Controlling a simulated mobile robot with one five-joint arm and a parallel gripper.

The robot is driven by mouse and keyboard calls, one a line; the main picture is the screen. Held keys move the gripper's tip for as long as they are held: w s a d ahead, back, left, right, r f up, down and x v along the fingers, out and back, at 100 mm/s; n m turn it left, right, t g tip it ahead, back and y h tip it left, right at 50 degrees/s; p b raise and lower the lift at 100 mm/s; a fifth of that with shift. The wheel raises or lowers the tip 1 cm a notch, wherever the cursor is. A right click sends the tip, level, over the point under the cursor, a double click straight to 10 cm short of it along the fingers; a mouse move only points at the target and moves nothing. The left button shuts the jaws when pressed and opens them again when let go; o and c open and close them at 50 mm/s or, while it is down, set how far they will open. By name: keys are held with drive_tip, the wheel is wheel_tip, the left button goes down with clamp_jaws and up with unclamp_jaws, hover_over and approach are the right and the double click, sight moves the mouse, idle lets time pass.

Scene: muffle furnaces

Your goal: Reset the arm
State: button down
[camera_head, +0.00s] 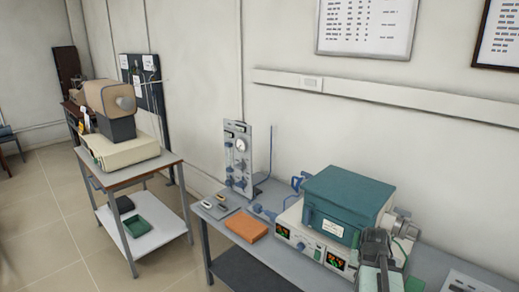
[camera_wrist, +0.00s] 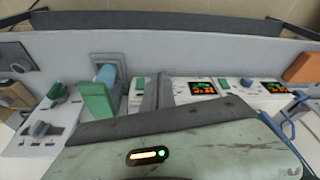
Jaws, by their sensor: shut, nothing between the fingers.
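My gripper (camera_head: 377,240) is at the lower right in the head view, in front of the teal-topped furnace (camera_head: 348,200). In the wrist view its dark grey fingers (camera_wrist: 160,88) are together with nothing between them. Part of my pale green arm housing, with a small lit indicator, fills the bottom of the wrist view. Part of my arm also shows at the bottom right in the head view and hides some of the furnace's right front.
The bench (camera_head: 228,224) holds an orange block (camera_head: 246,227), a gas panel (camera_head: 238,155) with a round gauge, and small items. A cart (camera_head: 170,158) at left carries a tan-and-grey device (camera_head: 110,108). Tiled floor (camera_head: 45,215) is clear at lower left.

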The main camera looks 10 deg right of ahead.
drive_tip(key=w+a+f+n+y, duration=0.1)
drive_tip(key=w+a+n, duration=0.15)
drive_tip(key=a, duration=0.85)
drive_tip(key=w+a+n, duration=0.2)
drive_tip(key=w+a, duration=0.1)
drive_tip(key=a, duration=0.9)
drive_tip(key=s+a+n+g+y, duration=0.1)
drive_tip(key=s+a+n+g, duration=0.1)
drive_tip(key=a, duration=0.6)
drive_tip(key=shift+s+a+f+n+g+b, duration=0.35)
drive_tip(key=shift+s+n, duration=0.3)
drive_tip(key=shift+s, duration=0.4)
